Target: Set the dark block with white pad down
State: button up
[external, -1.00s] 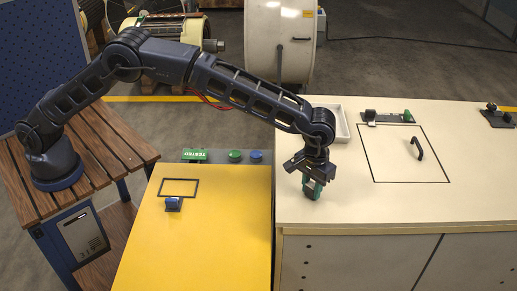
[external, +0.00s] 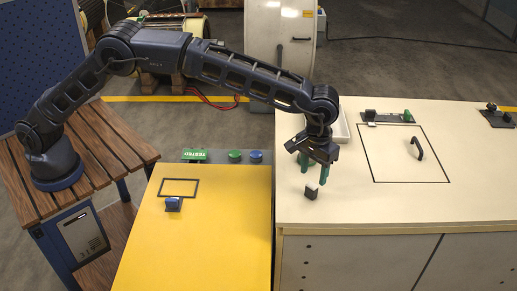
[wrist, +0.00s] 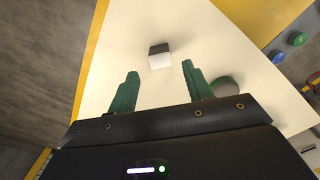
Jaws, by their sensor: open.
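The dark block with white pad (external: 311,192) stands on the cream worktop (external: 350,208), near its front left edge. In the wrist view the block (wrist: 159,56) shows a dark top strip and a pale face, just beyond the fingertips. My gripper (external: 316,180) is open and empty, with its green fingers apart, above and slightly behind the block. The gripper also shows in the wrist view (wrist: 160,68), with clear space between its fingers and nothing held.
A yellow table (external: 215,240) with a blue block (external: 173,204) and a black outlined rectangle stands left of the worktop. A white tray (external: 341,128) lies behind my gripper. A black handle (external: 417,148) sits on an outlined panel to the right. The worktop front is mostly clear.

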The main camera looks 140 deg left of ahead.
aim_at(312, 185)
notch_tip(312, 185, up, 6)
jog(key=shift+f, duration=0.15)
jog(key=s+d+r+m+t, duration=0.1)
jog(key=s+d+r+m, duration=0.15)
jog(key=d+r, duration=0.5)
jog(key=s+d+r+m, duration=0.2)
jog(key=s+d+r, duration=0.2)
jog(key=d+r, duration=0.4)
jog(key=s+d+r+m+t, duration=0.1)
jog(key=s+d+r+m, duration=0.15)
jog(key=s+d, duration=0.45)
jog(key=s+d+r+m, duration=0.1)
jog(key=s+d+r, duration=0.25)
jog(key=d, duration=0.55)
jog(key=s+d+f+m+t, duration=0.15)
jog(key=s+d+m, duration=0.25)
jog(key=s+d, duration=0.65)
jog(key=s+d+f+m, duration=0.25)
jog(key=s+d, duration=0.35)
jog(key=s, duration=0.9)
jog(key=s+d+f+m, duration=0.1)
jog(key=s+d+f, duration=0.1)
jog(key=s, duration=0.3)
jog(key=s+d+f+m+t, duration=0.1)
jog(key=s+f+m, duration=0.1)
jog(key=s+f, duration=0.2)
jog(key=shift+s+d, duration=0.4)
jog(key=shift+s, duration=0.15)
